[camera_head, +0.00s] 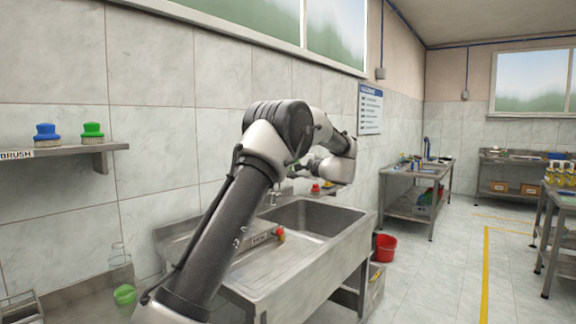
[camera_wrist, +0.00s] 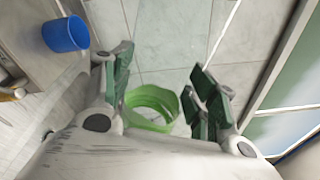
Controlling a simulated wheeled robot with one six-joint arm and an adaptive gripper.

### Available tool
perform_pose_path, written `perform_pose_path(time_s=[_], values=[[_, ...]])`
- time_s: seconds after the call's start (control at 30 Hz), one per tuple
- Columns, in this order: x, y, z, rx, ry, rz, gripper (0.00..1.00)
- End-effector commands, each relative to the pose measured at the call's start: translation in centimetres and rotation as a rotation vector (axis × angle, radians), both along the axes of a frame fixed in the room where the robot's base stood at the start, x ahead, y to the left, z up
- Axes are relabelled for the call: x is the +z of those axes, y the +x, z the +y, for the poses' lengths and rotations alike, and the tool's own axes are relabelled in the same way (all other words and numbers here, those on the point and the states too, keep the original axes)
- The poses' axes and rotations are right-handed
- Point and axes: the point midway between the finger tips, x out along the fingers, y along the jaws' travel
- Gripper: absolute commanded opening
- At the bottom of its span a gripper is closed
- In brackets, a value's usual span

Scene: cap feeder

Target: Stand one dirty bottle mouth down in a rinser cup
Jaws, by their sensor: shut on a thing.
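My gripper (camera_wrist: 162,78) shows its two green-padded fingers in the wrist view. It is shut on a green, hollow, ring-shaped thing (camera_wrist: 152,104), which may be part of a bottle; its full shape and which end points down are unclear. In the head view my gripper (camera_head: 302,170) is small and partly behind my arm, above the far left side of the steel sink (camera_head: 342,214). A green thing (camera_head: 124,294) with a faint clear outline above it stands on the counter at lower left. No rinser cup can be made out surely.
A wall shelf (camera_head: 60,151) at left holds a blue brush (camera_head: 46,134) and a green brush (camera_head: 92,131). A red bucket (camera_head: 386,247) stands on the floor right of the sink. A blue cylindrical thing (camera_wrist: 65,34) shows in the wrist view.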

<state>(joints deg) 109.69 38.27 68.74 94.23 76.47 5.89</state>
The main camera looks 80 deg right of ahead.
Motion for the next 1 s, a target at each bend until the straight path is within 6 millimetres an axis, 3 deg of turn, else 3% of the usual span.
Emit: perform_pose_path(time_s=[0.7,1.0], values=[[-0.01,0.02,0.01,0.0,-1.154,0.774,0.42],[0.01,0.02,0.01,0.0,-1.551,1.04,0.42]])
